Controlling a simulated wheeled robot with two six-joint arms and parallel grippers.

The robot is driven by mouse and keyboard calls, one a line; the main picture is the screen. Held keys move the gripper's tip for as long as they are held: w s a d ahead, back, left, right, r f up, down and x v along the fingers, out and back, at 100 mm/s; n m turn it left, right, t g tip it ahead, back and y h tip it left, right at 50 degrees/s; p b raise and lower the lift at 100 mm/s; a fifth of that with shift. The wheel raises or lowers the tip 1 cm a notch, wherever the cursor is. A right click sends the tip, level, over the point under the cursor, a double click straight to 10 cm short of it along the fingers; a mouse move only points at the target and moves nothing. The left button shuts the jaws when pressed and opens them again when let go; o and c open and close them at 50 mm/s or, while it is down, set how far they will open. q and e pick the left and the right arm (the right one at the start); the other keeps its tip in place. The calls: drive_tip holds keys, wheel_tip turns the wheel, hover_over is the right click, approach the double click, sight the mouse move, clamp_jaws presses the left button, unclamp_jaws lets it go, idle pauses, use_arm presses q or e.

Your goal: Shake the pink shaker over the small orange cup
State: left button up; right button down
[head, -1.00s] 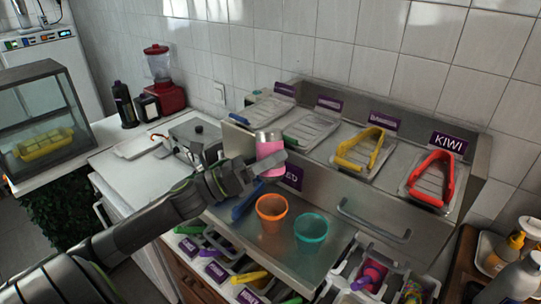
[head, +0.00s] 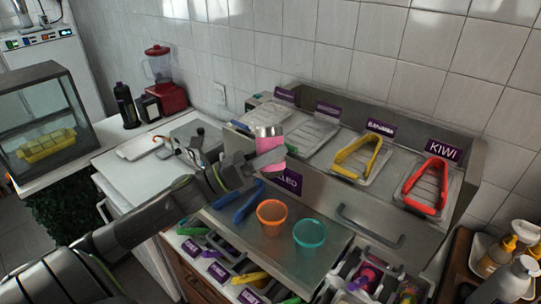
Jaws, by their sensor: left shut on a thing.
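The pink shaker (head: 270,146) with a grey metal top is held in my left gripper (head: 262,162). It looks upright, with its top upward. In the picture it shows above and just behind the orange cup, in front of the topping station. The small orange cup (head: 271,217) stands upright on the steel counter (head: 266,250). A teal cup (head: 309,236) stands to its right, a little apart. My right gripper is not in view.
Blue tongs (head: 240,203) lie left of the orange cup. Yellow tongs (head: 357,158) and red tongs (head: 428,187) rest on the raised lids behind. Open bins with several colourful handles lie below the counter's front edge. A red blender (head: 164,80) stands far left.

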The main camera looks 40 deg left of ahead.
sight(260, 142)
use_arm(q)
drive_tip(key=shift+r+p, duration=0.55)
drive_tip(key=shift+r, duration=1.4)
wheel_tip(260, 142, down, 8)
drive_tip(key=b, duration=0.6)
drive_tip(key=shift+f+b, duration=0.15)
drive_tip(key=shift+b, duration=0.2)
drive_tip(key=shift+r, duration=0.25)
